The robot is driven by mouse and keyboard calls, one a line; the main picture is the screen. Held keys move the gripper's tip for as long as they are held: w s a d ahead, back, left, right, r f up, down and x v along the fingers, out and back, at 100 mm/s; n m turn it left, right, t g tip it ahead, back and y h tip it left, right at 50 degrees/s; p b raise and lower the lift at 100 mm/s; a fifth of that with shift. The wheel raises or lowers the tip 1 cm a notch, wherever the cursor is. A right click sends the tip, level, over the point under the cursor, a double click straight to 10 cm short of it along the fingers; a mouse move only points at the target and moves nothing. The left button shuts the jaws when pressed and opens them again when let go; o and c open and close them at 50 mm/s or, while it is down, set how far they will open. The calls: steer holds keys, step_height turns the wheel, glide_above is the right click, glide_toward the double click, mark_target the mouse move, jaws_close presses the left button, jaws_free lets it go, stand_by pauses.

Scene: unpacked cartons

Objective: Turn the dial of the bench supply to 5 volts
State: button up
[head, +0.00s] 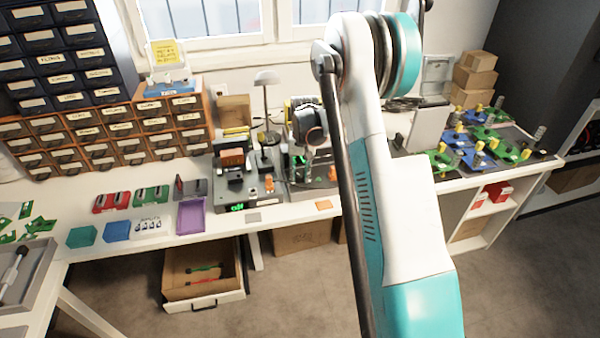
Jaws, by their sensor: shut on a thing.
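The bench supply (299,160) appears to be the dark box with small green lit digits on the bench, just below the window. The digits are too small to read. My gripper (313,152) is at the front of this box, beside the digits. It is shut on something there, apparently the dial. The fingers and wrist hide the dial, so its pointer and setting cannot be seen. My arm covers the area to the right of the box.
A grey device with a green display (237,207) stands to the left. A desk lamp (267,80) rises behind. A purple tray (191,216) lies farther left. An open drawer (204,275) juts out below the bench. Circuit boards (480,150) crowd the right side.

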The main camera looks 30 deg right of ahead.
mark_target(302, 174)
steer(key=shift+n, duration=0.3)
steer(key=o, duration=1)
steer(key=shift+o, duration=0.2)
step_height(302, 174, up, 12)
steer(key=shift+s+d, duration=0.15)
steer(key=shift+d, duration=0.15)
